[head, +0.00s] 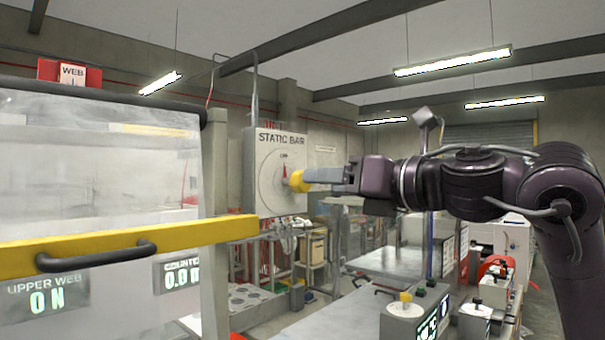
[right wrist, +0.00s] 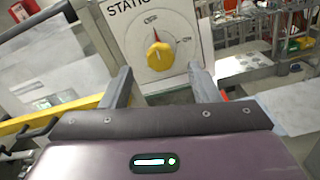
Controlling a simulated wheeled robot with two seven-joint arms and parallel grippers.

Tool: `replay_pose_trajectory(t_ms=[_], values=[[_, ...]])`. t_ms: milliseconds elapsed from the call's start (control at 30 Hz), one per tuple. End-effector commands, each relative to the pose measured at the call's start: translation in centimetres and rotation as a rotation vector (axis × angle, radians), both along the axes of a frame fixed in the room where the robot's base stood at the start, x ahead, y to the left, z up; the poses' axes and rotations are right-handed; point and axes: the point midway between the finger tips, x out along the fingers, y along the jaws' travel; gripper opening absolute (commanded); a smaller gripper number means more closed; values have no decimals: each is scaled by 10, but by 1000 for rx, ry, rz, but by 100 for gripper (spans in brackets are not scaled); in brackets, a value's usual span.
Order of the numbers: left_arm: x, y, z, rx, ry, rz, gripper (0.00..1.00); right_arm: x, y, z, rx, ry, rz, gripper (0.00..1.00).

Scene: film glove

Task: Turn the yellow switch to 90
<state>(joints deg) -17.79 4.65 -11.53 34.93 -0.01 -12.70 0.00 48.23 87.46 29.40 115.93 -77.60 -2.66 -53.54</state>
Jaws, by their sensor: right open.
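The yellow switch (head: 298,181) is a round knob on the front of a grey box marked STATIC BAR (head: 265,160). In the right wrist view the yellow switch (right wrist: 159,56) sits on a white dial, with a red pointer toward the OFF mark at the top and an ON mark at the right. My right gripper (head: 318,176) reaches in from the right, its fingers at or just in front of the knob. In the right wrist view the right gripper (right wrist: 160,82) is open, one finger on each side below the knob; contact cannot be told. My left gripper does not show.
A clear guard panel (head: 100,160) with a yellow bar (head: 130,245) and black handle (head: 95,256) stands at the left. A smaller grey box with another yellow knob (head: 405,297) stands at the lower right. Metal tables (head: 400,265) stand behind.

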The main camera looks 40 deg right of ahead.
Motion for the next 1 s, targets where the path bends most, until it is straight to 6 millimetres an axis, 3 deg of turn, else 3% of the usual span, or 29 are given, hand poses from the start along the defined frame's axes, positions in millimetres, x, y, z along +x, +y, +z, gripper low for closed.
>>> replay_pose_trajectory(t_ms=[33,300,467,667,1000], values=[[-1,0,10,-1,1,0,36,10,1,4,2,6,3,55],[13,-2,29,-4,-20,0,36,43,4,2,0,2,3,55],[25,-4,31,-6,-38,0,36,48,4,1,-1,0,0,55],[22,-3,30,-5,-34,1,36,48,4,0,-1,0,0,54],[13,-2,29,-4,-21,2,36,48,4,0,-1,0,0,11]])
